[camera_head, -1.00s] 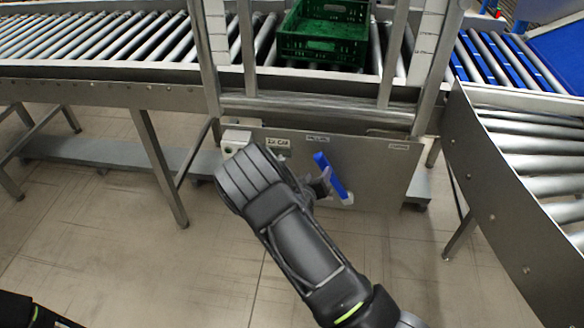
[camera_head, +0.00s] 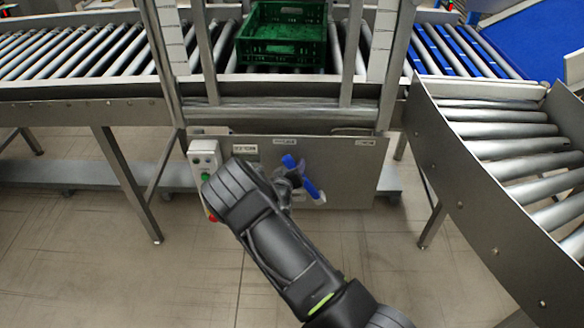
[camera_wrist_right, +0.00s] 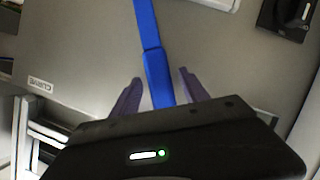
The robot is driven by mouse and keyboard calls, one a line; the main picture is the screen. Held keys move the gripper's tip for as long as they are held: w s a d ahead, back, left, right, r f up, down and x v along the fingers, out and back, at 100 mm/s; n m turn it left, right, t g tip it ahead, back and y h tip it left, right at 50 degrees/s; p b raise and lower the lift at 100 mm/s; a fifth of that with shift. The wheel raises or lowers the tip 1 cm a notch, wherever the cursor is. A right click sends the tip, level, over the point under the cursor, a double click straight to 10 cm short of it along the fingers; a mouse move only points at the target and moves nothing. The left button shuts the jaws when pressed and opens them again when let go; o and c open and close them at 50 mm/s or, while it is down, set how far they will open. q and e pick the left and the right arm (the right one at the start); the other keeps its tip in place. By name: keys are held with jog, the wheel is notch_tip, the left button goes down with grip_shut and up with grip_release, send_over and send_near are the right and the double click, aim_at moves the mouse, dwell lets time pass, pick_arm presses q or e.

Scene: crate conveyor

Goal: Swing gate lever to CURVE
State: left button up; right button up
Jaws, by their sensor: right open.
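The gate lever (camera_head: 312,189) is a blue bar on the grey panel (camera_head: 350,180) below the conveyor. In the head view it leans with its upper end to the left, and my right gripper (camera_head: 292,177) covers part of it. In the right wrist view the blue lever (camera_wrist_right: 150,40) runs down between the two fingers of my right gripper (camera_wrist_right: 155,95). The fingers are open, one on each side of the lever, with gaps visible. A label reading CURVE (camera_wrist_right: 40,85) is on the panel at the left of the wrist view. My left gripper is not in view.
A control box (camera_head: 205,160) with a green and a red button is left of the lever. A green crate (camera_head: 282,50) sits on the rollers behind upright metal posts. A curved roller conveyor (camera_head: 500,150) is at the right.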

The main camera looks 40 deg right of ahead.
jog(key=shift+w+d, duration=0.15)
grip_shut()
dwell(0.5)
dwell(0.9)
